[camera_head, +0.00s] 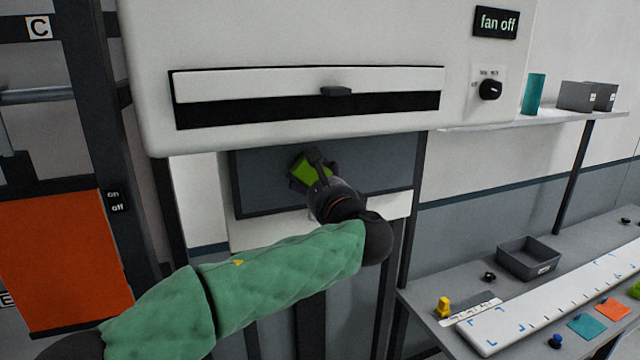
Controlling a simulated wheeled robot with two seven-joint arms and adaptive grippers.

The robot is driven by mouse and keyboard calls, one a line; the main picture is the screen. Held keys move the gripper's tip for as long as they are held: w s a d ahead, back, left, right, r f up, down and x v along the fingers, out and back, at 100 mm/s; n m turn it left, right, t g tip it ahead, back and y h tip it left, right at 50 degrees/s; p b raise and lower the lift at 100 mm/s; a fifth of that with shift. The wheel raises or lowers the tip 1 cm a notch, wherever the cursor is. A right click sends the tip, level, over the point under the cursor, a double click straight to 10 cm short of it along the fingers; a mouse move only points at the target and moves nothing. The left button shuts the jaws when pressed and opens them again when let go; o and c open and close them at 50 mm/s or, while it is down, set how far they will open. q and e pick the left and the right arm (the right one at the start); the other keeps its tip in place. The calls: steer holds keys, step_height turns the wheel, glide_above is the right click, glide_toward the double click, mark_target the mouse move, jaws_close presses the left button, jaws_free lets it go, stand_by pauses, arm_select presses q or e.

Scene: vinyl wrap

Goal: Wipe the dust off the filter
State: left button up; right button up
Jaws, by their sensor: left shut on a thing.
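The filter (375,165) looks like a dark grey panel in a dark frame, below the white housing. My left gripper (314,172) comes in from the left on a green-sleeved arm and is in front of the panel's middle. It is shut on a green cloth or pad (304,171), which overlaps the panel in the picture. I cannot tell for sure whether the pad touches the panel. Dust cannot be made out at this size. The wrist hides the panel's lower middle. My right gripper is not in view.
The white housing (290,128) above has a slot with a small dark handle (336,91), a knob (490,90) and a "fan off" sign (496,22). At right, a bench holds a grey bin (528,258) and several small items. An orange panel (62,262) stands left.

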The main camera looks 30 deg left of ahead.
arm_select(q)
steer(key=shift+s+a+b, duration=0.3)
steer(key=shift+s+a, duration=0.4)
steer(key=shift+s, duration=0.05)
steer(key=shift+d, duration=0.1)
steer(key=shift+b+v, duration=0.3)
steer(key=shift+v, duration=2.6)
steer(key=shift+v, duration=1.5)
